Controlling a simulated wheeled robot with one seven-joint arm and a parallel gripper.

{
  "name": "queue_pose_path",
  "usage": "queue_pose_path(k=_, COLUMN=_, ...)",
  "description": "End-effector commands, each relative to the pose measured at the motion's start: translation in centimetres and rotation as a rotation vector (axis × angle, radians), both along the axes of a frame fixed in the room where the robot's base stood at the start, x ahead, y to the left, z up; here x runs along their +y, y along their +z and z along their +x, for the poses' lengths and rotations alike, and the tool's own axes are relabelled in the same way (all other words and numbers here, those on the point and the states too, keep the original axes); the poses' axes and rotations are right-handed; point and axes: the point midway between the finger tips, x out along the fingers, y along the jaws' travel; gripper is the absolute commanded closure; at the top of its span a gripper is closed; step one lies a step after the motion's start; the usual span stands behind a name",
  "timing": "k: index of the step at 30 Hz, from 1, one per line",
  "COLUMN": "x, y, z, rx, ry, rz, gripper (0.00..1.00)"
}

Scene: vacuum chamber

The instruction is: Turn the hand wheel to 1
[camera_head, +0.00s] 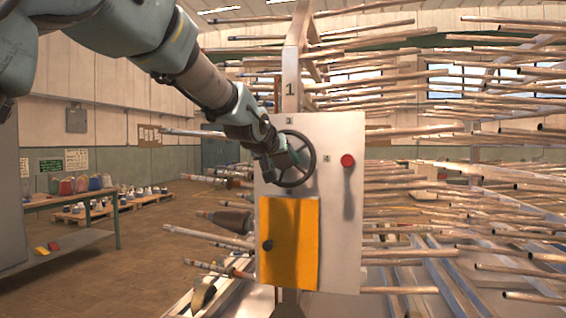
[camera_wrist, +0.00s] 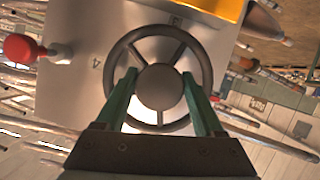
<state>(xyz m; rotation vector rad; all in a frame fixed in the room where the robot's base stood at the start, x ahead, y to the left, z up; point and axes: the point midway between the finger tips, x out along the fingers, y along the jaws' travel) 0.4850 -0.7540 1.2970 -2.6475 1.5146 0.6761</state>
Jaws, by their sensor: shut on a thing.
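The dark hand wheel (camera_head: 315,160) stands upright on the front of a pale panel. My gripper (camera_head: 293,160) reaches it from the upper left and covers part of its left side. In the wrist view, the wheel (camera_wrist: 160,30) shows its rim, spokes and round hub (camera_wrist: 160,88). The two green fingers of my gripper (camera_wrist: 159,76) are closed on the wheel, one on each side of the hub. A small mark sits above the wheel and another right of it in the head view. A "4" is legible in the wrist view.
A yellow door (camera_head: 295,245) with a dark knob is below the wheel. A red button (camera_head: 348,160) sticks out at its right. Many long rods (camera_head: 430,185) project around the panel. A bench (camera_head: 90,205) stands at the left; the brown floor there has free room.

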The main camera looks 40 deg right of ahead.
Motion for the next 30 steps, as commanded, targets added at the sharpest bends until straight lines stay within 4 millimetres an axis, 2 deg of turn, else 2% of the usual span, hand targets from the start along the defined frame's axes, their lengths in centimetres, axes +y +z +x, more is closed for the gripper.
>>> queue_pose_path(k=1, x=0.01, y=0.00, z=0.00, rx=0.000, ry=0.000, rz=0.000, gripper=0.92)
queue_pose_path(k=3, x=0.01, y=0.00, z=0.00, rx=0.000, ry=0.000, rz=0.000, gripper=1.00)
queue_pose_path(k=20, x=-0.05, y=-0.20, z=-0.11, rx=-0.021, ry=-0.002, rz=0.013, gripper=1.00)
queue_pose_path(k=30, x=-0.10, y=-0.70, z=-0.19, rx=-0.157, ry=-0.003, rz=0.097, gripper=1.00)
